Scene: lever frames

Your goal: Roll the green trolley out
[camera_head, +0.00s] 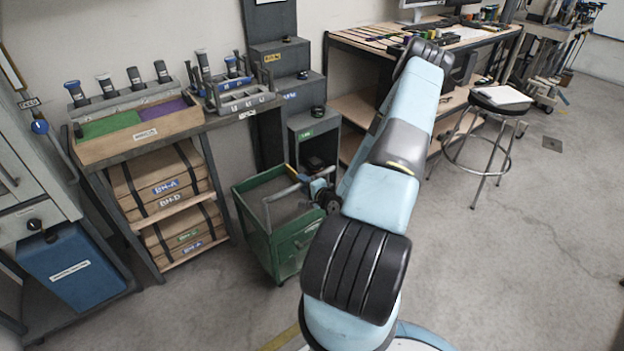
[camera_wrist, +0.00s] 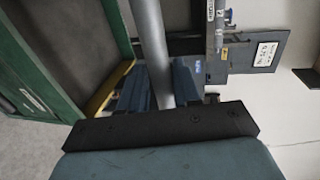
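The green trolley (camera_head: 292,250) stands on the floor between the wooden shelf unit and the grey stepped cabinet. It is an open-topped box with a grey bar handle (camera_head: 283,190) along its upper side. My gripper (camera_head: 312,184) is at the right part of the handle. In the wrist view the grey handle bar (camera_wrist: 153,40) runs between the two blue fingers of my gripper (camera_wrist: 160,84), with a finger against each side. The trolley's green rim (camera_wrist: 35,55) shows at the left there. The palm hides the bar's lower part.
The shelf unit (camera_head: 150,232) with boxes is close on the trolley's left. The grey stepped cabinet (camera_head: 315,122) is behind it. A workbench (camera_head: 350,45) and a stool (camera_head: 492,108) stand at the right. The floor at the front right (camera_head: 520,250) is clear.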

